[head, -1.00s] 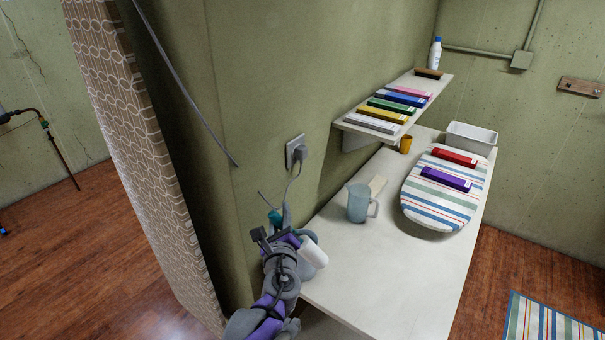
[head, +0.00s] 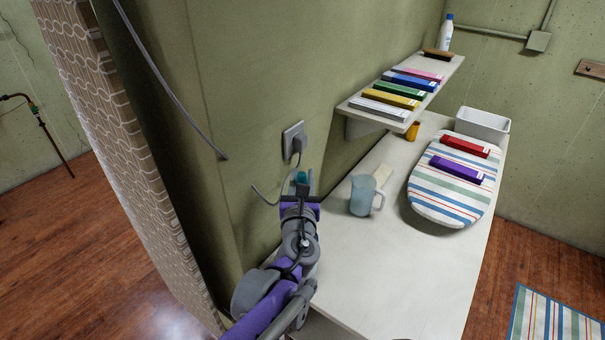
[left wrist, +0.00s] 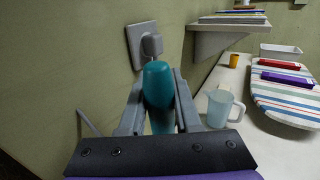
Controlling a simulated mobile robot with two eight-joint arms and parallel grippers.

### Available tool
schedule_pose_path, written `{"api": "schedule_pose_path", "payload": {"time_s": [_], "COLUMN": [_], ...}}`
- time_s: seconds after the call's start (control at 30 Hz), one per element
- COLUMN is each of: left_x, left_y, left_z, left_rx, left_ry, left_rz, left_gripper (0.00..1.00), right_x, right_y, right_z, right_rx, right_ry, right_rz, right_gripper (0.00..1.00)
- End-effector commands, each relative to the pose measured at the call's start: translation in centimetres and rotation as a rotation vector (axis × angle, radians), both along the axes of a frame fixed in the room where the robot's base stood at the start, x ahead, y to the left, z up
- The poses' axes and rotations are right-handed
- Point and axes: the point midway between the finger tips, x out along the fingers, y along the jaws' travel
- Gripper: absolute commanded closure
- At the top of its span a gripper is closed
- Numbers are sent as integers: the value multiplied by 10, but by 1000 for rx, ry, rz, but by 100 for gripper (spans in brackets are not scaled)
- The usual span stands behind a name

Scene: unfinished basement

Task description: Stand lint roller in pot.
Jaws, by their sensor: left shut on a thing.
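A teal handle (head: 301,177), which looks like the lint roller's, is in my left gripper (head: 301,190). In the left wrist view the teal handle (left wrist: 158,85) stands roughly upright between the two fingers, which are shut on it. Its lower part is hidden by the gripper. The gripper is near the wall, left of the jug. A small orange-yellow pot (head: 413,130) stands at the table's back, under the shelf's end. It also shows in the left wrist view (left wrist: 234,60), to the right of and beyond the gripper. My right gripper is not in view.
A translucent blue jug (head: 362,196) stands on the white table (head: 400,275) close to the gripper's right. A wall plug (head: 294,141) with a hanging cord is near. A shelf (head: 375,111) with colored boxes overhangs. A striped ironing board (head: 441,207) and white bin (head: 483,122) lie right.

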Motion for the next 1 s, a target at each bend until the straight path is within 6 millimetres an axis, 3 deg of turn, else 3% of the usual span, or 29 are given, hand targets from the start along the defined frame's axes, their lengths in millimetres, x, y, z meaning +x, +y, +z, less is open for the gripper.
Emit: {"api": "schedule_pose_path", "payload": {"time_s": [1.0], "left_x": [0], "left_y": [0], "left_z": [-85], "left_rx": [-2], "left_ry": [1], "left_rz": [1], "left_gripper": [100], "right_x": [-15], "right_y": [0], "right_z": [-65], "right_rx": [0], "right_ry": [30], "right_rz": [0], "right_gripper": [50]}}
